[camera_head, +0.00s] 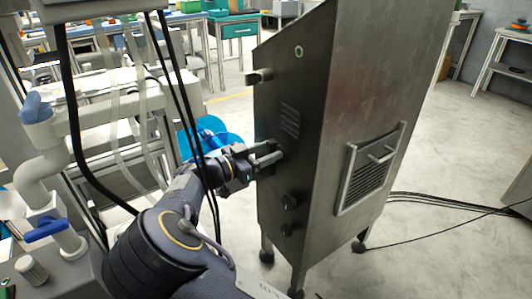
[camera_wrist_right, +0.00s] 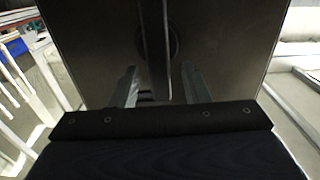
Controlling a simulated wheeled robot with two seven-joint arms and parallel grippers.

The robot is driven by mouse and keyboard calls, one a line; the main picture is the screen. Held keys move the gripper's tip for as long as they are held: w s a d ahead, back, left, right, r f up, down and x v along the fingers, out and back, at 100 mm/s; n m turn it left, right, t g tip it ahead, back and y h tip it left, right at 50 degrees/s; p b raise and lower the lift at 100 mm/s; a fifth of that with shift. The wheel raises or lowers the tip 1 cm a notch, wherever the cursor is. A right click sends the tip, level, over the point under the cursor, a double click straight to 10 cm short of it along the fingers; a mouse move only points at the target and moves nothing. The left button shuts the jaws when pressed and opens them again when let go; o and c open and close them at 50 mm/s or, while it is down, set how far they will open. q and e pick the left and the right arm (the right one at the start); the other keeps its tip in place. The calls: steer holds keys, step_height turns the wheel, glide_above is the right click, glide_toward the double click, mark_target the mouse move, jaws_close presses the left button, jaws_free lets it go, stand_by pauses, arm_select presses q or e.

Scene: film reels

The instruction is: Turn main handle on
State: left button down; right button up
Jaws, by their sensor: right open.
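A tall dark metal cabinet (camera_head: 300,70) stands at the centre in the head view. My right gripper (camera_head: 276,152) is at its left side panel, fingers pointing at the panel. In the right wrist view, a long, narrow metal handle (camera_wrist_right: 154,50) runs upright in front of a round dark base (camera_wrist_right: 172,42) on the panel. The open fingers of my right gripper (camera_wrist_right: 160,84) lie to either side of the handle's lower part. I cannot tell whether either finger touches it. In the head view the gripper hides this handle. My left gripper is not in view.
The side panel also has a protruding metal piece (camera_head: 260,76), vent slots (camera_head: 290,119) and dark knobs (camera_head: 289,202). A vented panel with a handle (camera_head: 370,167) is on the adjoining face. White pipework (camera_head: 75,130) stands at left. Black cables (camera_head: 430,200) cross the floor at right.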

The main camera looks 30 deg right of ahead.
steer(key=shift+c, duration=0.3)
jaws_close()
